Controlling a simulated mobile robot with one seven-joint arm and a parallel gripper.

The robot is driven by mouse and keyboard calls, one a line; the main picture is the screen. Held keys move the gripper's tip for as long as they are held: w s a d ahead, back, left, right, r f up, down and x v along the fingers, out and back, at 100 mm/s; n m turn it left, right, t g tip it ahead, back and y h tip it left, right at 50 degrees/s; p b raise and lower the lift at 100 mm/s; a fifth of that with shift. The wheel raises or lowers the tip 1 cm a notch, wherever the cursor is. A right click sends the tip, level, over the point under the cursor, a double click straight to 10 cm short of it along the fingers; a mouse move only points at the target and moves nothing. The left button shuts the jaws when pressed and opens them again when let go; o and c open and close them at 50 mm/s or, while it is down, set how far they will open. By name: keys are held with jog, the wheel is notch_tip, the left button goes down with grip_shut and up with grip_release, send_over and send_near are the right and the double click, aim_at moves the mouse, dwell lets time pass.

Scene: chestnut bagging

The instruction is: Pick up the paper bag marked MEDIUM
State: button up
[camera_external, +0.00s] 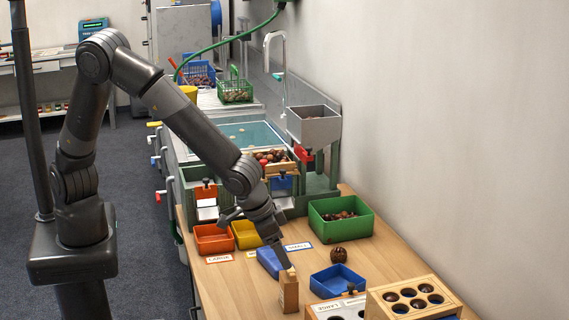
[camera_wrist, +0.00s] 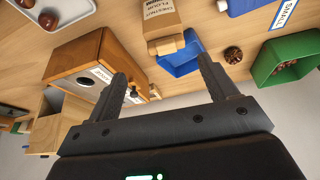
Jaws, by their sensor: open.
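No bag that I can read as MEDIUM shows in either view. A brown paper bag with a folded end stands on the table in the external view (camera_external: 289,293). A bag like it shows in the wrist view (camera_wrist: 163,18), and its print reads as chestnut flour. My gripper (camera_external: 287,263) is above and behind the bag in the external view, overlapping its top edge; I cannot tell whether they touch. In the wrist view my gripper's two fingers (camera_wrist: 171,72) stand wide apart with nothing between them. The bag lies beyond the fingertips there.
Blue bin (camera_external: 338,281), chestnut-brown ball (camera_external: 338,256) and green bin (camera_external: 341,228) stand right of the bag. A wooden box with holes (camera_external: 415,297) is at front right. Orange (camera_external: 212,240) and yellow (camera_external: 247,236) bins stand behind. A wooden box (camera_wrist: 95,58) is near my left finger.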

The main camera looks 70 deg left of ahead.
aim_at(291, 271)
jog(key=x, duration=0.5)
jog(key=shift+s+a, duration=0.1)
jog(key=shift+a, duration=0.05)
jog(key=shift+s+a+x, duration=0.1)
jog(key=shift+a+x, duration=0.1)
jog(key=shift+x, duration=1.15)
jog(key=shift+s+a+x, duration=0.1)
jog(key=shift+a+x, duration=0.1)
jog(key=shift+x, duration=1.1)
jog(key=shift+c, duration=0.4)
jog(key=c, duration=1.1)
